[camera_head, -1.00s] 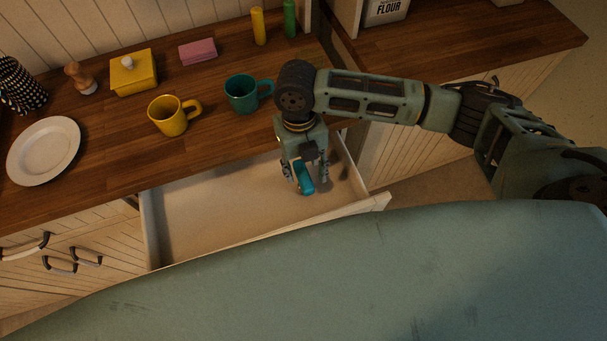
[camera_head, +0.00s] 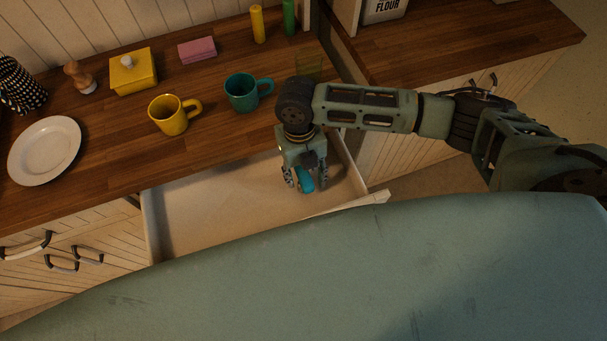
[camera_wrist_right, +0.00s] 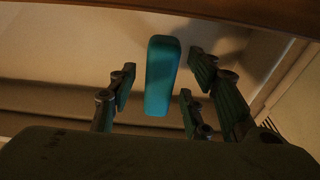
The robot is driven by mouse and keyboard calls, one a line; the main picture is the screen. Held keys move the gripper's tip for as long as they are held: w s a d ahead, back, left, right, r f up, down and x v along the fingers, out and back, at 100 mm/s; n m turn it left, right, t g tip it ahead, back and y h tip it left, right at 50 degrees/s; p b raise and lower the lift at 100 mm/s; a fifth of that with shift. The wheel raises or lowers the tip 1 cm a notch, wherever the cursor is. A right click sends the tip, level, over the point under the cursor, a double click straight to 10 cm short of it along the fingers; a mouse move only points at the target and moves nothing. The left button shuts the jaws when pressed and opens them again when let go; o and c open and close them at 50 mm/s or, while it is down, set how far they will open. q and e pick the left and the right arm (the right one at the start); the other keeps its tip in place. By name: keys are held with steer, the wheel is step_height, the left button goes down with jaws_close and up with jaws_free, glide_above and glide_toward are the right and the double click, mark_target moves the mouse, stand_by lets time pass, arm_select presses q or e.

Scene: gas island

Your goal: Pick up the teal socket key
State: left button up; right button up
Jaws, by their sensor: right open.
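The teal socket key (camera_head: 306,180) is in the open drawer (camera_head: 220,205), near its right end. In the right wrist view its teal body (camera_wrist_right: 162,75) stands between my open fingers, with a gap to the finger on each side. My right gripper (camera_head: 306,184) reaches down into the drawer with its fingers around the key; it also shows in the right wrist view (camera_wrist_right: 158,85). The key's far side and any metal part are hidden. My left gripper is in no view.
The wooden counter above the drawer holds a teal mug (camera_head: 241,93), a yellow mug (camera_head: 168,116), a white plate (camera_head: 45,150), a yellow box (camera_head: 133,75) and a pink sponge (camera_head: 197,49). The drawer's left and middle floor is clear. Its right wall is close to my gripper.

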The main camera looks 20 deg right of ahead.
jaws_close()
stand_by(0.5)
